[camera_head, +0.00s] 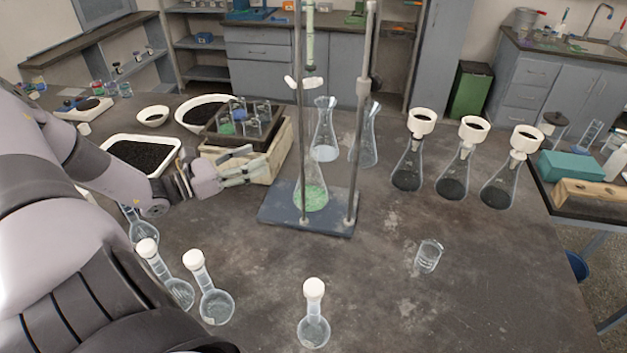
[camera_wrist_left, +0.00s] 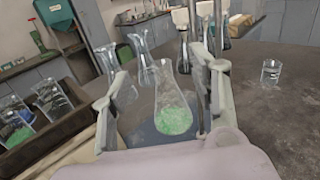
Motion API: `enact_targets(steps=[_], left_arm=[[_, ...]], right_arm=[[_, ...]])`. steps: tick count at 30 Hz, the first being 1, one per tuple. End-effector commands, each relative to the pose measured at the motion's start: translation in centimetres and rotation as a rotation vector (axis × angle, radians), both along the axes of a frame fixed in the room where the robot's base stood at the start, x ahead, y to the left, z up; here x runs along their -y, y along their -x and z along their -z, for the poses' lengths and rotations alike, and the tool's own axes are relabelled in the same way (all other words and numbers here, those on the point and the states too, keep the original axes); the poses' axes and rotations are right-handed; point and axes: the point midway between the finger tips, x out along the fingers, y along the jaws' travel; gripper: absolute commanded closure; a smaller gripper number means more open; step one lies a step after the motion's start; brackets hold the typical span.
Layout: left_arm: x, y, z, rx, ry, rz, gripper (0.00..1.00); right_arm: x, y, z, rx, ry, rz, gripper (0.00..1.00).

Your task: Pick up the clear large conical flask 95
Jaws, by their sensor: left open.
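Two clear large conical flasks stand on the table behind the burette stand, one left (camera_head: 325,140) and one right (camera_head: 367,145). I cannot tell which is number 95. In the left wrist view they show as a left flask (camera_wrist_left: 112,72) and a right flask (camera_wrist_left: 144,55). A conical flask with green contents (camera_head: 311,190) stands on the stand's base; it also shows in the left wrist view (camera_wrist_left: 172,110). My left gripper (camera_head: 258,171) is open and empty, left of the stand, with its fingers pointing toward it. My right gripper is not in view.
The burette stand (camera_head: 300,217) has tall rods near the flasks. A dark rack (camera_head: 243,142) of beakers sits close to my left gripper. Three funnel-topped flasks (camera_head: 451,180) stand to the right. A small beaker (camera_head: 428,256) and stoppered round flasks (camera_head: 314,328) are nearer.

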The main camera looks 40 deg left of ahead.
Motion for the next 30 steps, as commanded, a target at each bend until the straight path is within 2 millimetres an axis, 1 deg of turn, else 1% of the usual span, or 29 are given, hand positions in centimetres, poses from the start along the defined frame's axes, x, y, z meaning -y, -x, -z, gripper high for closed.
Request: enact_targets(steps=[1,6,9,14,17,25,30], left_arm=[[-0.3,0.1,2.3,-0.004,-0.015,0.003,0.45],[-0.5,0.3,5.7,-0.008,-0.030,0.008,0.45],[-0.5,0.3,7.1,-0.009,-0.032,0.008,0.45],[-0.4,-0.1,7.8,-0.007,-0.031,0.008,0.45],[0.0,-1.3,7.9,-0.004,-0.030,0.009,0.45],[1.6,-6.9,8.0,-0.002,-0.028,0.008,0.45],[2.5,-10.0,7.8,-0.003,-0.027,0.008,0.45]], right_arm=[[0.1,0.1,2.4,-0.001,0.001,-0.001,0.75],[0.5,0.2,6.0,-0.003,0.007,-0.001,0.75],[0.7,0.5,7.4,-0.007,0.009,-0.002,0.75],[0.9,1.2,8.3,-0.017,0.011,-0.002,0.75],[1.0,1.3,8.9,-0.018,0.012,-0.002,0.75],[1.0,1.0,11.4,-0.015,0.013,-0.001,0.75],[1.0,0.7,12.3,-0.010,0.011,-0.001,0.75]])
